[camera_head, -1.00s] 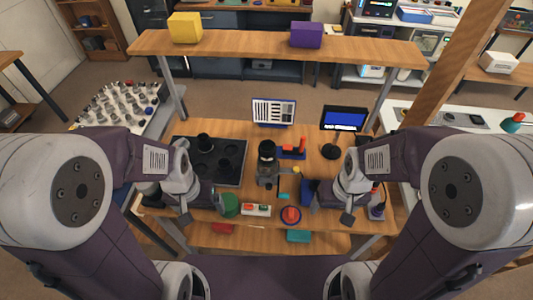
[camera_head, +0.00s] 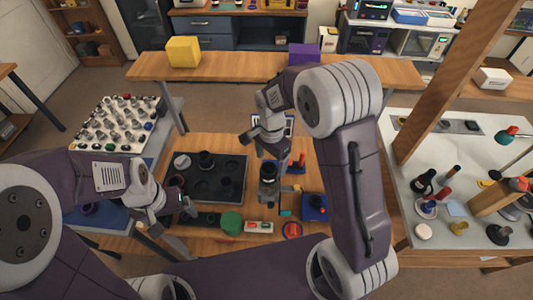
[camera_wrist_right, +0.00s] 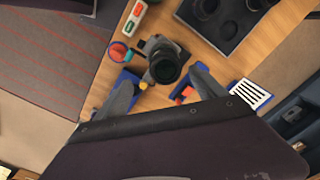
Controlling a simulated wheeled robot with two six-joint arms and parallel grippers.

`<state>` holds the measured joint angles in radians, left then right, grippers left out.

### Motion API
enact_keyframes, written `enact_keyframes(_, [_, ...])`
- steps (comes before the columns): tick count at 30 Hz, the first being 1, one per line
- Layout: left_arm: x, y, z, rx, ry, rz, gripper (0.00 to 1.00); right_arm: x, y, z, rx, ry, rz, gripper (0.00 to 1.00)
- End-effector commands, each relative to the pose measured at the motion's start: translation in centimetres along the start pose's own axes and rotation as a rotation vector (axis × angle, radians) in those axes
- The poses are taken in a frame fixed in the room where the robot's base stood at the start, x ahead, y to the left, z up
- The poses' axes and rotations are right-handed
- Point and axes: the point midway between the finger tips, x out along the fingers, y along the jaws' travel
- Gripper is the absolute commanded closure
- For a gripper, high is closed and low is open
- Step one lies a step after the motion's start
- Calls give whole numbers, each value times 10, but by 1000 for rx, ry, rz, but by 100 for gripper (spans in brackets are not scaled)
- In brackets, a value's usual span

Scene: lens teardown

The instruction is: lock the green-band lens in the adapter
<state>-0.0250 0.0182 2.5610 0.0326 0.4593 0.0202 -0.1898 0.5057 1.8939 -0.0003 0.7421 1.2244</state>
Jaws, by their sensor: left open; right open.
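A dark lens (camera_head: 268,172) stands upright in a grey holder (camera_head: 268,194), which I take as the adapter, at the middle of the table. The right wrist view shows the lens (camera_wrist_right: 165,66) from above with its dark open end, and the grey holder (camera_wrist_right: 152,44) around its base. I cannot make out a green band on it. My right gripper (camera_head: 266,142) is open and empty behind and above the lens; its fingers (camera_wrist_right: 163,78) spread either side of the lens in the wrist view, apart from it. My left gripper (camera_head: 188,212) is open near the table's left front.
A black tray (camera_head: 232,193) with round wells and another dark lens (camera_head: 206,160) lies left of the holder. A shelf (camera_head: 240,66) spans the back.

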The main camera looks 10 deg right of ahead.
Motion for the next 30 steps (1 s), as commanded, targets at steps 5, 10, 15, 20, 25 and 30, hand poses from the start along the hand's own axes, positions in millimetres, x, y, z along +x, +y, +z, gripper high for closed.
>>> enact_keyframes(5, [-8,0,-1,0,1,0,10,32,2,1,0,-3,7,19])
enact_keyframes(10, [-15,0,-2,0,1,0,10,64,2,1,0,-2,6,19])
enact_keyframes(15, [-18,0,-2,0,1,0,10,82,1,0,0,-1,2,19])
enact_keyframes(20, [-18,0,-2,0,1,0,10,86,0,0,0,0,-1,19])
enact_keyframes(25, [-18,0,-2,0,1,0,10,85,0,0,0,0,-1,31])
enact_keyframes(30, [-18,0,-2,0,1,0,10,85,0,0,0,0,-1,78])
